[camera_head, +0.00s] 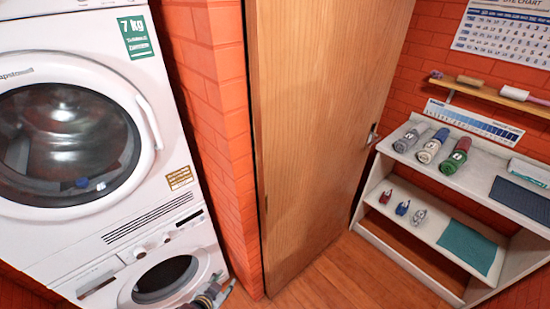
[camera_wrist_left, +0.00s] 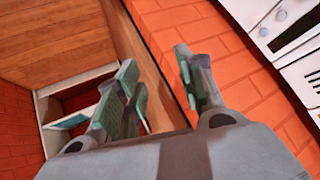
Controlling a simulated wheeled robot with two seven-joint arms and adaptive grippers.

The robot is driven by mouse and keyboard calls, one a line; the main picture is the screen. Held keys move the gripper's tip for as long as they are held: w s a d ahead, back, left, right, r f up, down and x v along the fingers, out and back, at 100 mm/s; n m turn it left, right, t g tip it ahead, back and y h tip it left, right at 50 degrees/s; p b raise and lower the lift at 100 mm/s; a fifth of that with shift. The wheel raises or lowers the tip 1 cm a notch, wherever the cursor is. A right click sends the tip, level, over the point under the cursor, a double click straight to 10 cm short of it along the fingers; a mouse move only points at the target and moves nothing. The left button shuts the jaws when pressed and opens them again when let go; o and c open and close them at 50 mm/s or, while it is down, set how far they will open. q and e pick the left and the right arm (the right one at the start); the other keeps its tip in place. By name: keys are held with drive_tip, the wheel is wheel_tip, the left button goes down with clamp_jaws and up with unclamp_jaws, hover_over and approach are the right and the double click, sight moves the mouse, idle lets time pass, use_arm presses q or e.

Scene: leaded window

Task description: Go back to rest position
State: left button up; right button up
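My left gripper (camera_head: 212,293) shows at the bottom edge of the head view, in front of the lower washing machine (camera_head: 165,278). In the left wrist view its two fingers (camera_wrist_left: 158,88) stand apart with nothing between them. The orange brick wall (camera_wrist_left: 215,45) and the edge of the door lie beyond the fingers there. My right gripper is in neither view.
A white dryer (camera_head: 95,200) is stacked above the washer at left. A wooden door (camera_head: 315,130) stands in the middle. The wooden floor (camera_head: 345,275) is clear.

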use_arm(q)
drive_tip(key=s+a+r+n+g+y, duration=0.1)
drive_tip(key=s+a+r+n+g, duration=0.2)
drive_tip(key=r, duration=0.4)
drive_tip(key=s+a+r+n+g+y, duration=0.15)
drive_tip(key=s+r, duration=0.25)
drive_tip(key=r, duration=0.4)
wheel_tip(320, 180, down, 40)
drive_tip(key=s+a+g+b, duration=0.2)
drive_tip(key=b, duration=0.5)
drive_tip(key=s+a+f+b, duration=0.3)
drive_tip(key=s+a+f, duration=0.1)
drive_tip(key=s+f, duration=0.6)
drive_tip(key=s+a+f+g+b, duration=0.1)
drive_tip(key=s+a+f+b, duration=0.3)
drive_tip(key=s+f, duration=0.6)
wheel_tip(320, 180, down, 7)
drive_tip(key=shift+s+f, duration=0.1)
drive_tip(key=shift+s, duration=0.15)
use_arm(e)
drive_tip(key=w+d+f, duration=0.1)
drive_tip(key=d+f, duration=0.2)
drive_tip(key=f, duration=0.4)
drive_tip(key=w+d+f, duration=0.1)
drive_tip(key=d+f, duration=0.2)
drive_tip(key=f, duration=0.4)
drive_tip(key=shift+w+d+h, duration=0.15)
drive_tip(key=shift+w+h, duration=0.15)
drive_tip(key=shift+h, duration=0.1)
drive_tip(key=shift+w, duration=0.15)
